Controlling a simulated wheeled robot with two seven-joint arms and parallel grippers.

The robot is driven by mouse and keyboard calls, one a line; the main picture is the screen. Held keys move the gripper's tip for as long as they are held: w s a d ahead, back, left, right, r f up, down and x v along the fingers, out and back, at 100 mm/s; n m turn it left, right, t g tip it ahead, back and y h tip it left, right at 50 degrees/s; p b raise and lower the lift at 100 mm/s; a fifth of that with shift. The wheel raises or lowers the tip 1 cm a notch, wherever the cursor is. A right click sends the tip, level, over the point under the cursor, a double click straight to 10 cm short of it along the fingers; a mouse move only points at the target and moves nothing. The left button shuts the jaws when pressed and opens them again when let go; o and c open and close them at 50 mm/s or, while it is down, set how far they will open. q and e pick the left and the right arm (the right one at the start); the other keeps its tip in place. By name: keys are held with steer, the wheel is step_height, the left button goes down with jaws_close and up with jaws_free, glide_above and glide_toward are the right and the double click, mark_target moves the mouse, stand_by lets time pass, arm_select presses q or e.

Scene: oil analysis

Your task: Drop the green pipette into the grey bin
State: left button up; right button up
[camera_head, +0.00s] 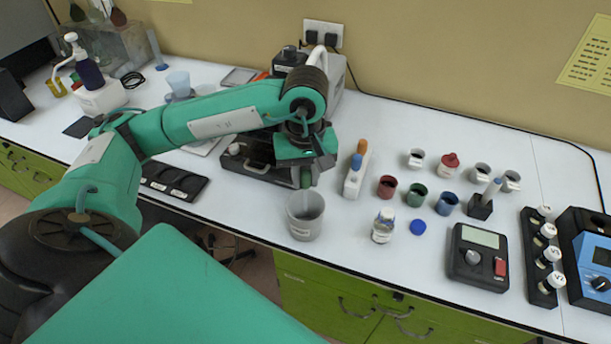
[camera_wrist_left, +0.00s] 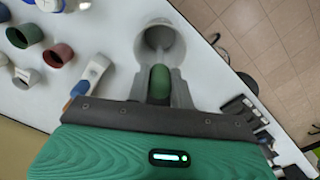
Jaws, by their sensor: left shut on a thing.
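My left gripper (camera_head: 305,181) is shut on the green pipette (camera_head: 306,179) and holds it upright above the grey bin (camera_head: 301,230). The pipette's green bulb (camera_wrist_left: 159,83) shows between the fingers in the left wrist view, with the bin (camera_wrist_left: 172,50) just beyond it. The pipette's thin lower part is hard to make out, so I cannot tell how far it reaches into the bin's mouth. The bin stands near the table's front edge. My right gripper is in neither view.
Right of the bin are a white holder (camera_head: 351,187) with orange and blue tops, a small bottle (camera_head: 383,226) and red (camera_head: 387,187), green (camera_head: 416,194) and blue (camera_head: 446,203) cups. The front edge drops off close by.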

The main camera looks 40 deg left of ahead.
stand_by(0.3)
arm_select(q)
steer(key=o, duration=1.1)
steer(key=shift+r, duration=0.15)
